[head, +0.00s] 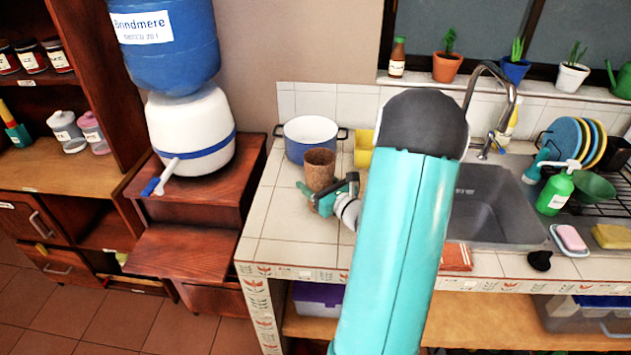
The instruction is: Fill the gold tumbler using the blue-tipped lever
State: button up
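A brownish-gold, speckled tumbler (320,165) stands upright on the tiled counter, in front of the blue and white pot. My gripper (325,190) is at the tumbler's lower part, low over the counter. Its dark and green fingers show around the base, but I cannot tell whether they press on it. The white dispenser (190,128) with a blue stripe stands on a wooden stand to the left, under a blue bottle (168,45). Its white lever (170,170) with a blue tip (151,187) points down to the front left. The tumbler's inside is mostly hidden.
The pot (310,148) and a yellow container (363,150) stand behind the tumbler. The sink (490,205) is to the right, partly behind my arm. The wooden stand's lower step (185,250) is bare. The counter's left front is clear.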

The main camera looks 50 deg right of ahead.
jog(key=o, duration=1.3)
jog(key=shift+a+f, duration=0.1)
jog(key=shift+w, duration=0.1)
jog(key=shift+s+r, duration=0.2)
jog(key=shift+s, duration=0.1)
jog(key=s, duration=0.7)
jog(key=s+a, duration=0.1)
jog(key=s, duration=0.2)
jog(key=shift+s+a, duration=0.1)
jog(key=shift+s, duration=0.15)
jog(key=shift+o, duration=0.3)
jog(key=shift+s, duration=0.35)
jog(key=s, duration=0.3)
jog(key=shift+s+f, duration=0.15)
jog(key=shift+f, duration=0.25)
jog(key=w, duration=0.7)
jog(key=shift+w+d, duration=0.25)
jog(key=shift+d, duration=0.15)
jog(key=shift+w+d+r, duration=0.1)
jog(key=shift+w+r, duration=0.05)
jog(key=shift+w, duration=1.35)
jog(key=shift+w+d+r, duration=0.1)
jog(key=shift+w, duration=1.4)
